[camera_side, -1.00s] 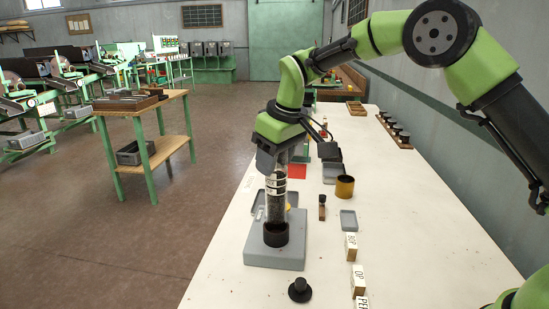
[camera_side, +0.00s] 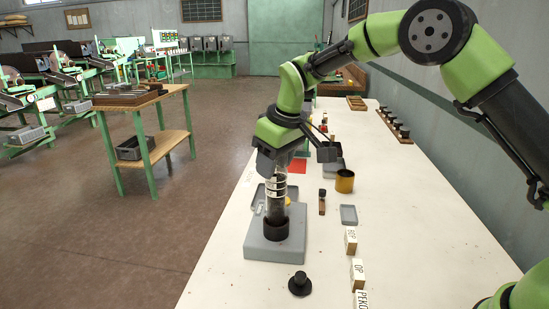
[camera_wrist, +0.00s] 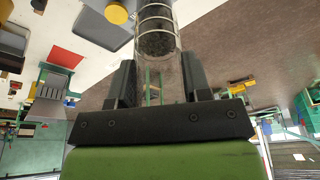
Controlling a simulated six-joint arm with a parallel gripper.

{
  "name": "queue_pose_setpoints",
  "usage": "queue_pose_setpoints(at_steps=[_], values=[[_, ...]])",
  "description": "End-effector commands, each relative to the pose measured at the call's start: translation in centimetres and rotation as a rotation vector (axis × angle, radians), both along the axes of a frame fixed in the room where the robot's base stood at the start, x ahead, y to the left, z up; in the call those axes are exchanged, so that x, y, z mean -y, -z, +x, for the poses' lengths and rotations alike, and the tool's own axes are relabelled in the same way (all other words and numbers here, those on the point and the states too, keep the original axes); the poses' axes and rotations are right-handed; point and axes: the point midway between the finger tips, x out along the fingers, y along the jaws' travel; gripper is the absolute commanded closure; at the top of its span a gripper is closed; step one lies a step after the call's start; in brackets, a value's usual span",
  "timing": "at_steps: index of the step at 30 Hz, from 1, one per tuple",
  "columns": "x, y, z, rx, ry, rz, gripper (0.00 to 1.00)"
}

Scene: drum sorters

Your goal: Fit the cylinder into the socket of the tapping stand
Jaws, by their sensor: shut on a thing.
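The cylinder (camera_side: 277,196) is clear, with white rings and dark grains in its lower part. It hangs upright from my gripper (camera_side: 273,169), which is shut on its upper end. The grey tapping stand (camera_side: 262,247) has a dark round socket (camera_side: 276,231) on top. In the side view the cylinder's lower end meets the socket's rim; I cannot tell how deep it sits inside. In the wrist view the cylinder (camera_wrist: 157,25) runs up between both fingers of my gripper (camera_wrist: 160,85), and the socket is not seen.
A black knobbed piece (camera_side: 300,284) lies in front of the stand. Lettered blocks (camera_side: 351,241), a small grey tray (camera_side: 348,215), a dark bottle (camera_side: 322,202) and a yellow cup (camera_side: 344,181) stand to the right. The table's left edge is close to the stand.

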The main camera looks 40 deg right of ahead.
Motion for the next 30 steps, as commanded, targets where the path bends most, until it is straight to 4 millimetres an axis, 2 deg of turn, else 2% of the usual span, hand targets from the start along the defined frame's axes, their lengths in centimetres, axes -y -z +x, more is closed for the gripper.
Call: queue_pose_setpoints(at_steps=[30], values=[[0.0,2.2,0.0,-0.001,0.0,0.0,1.0]])
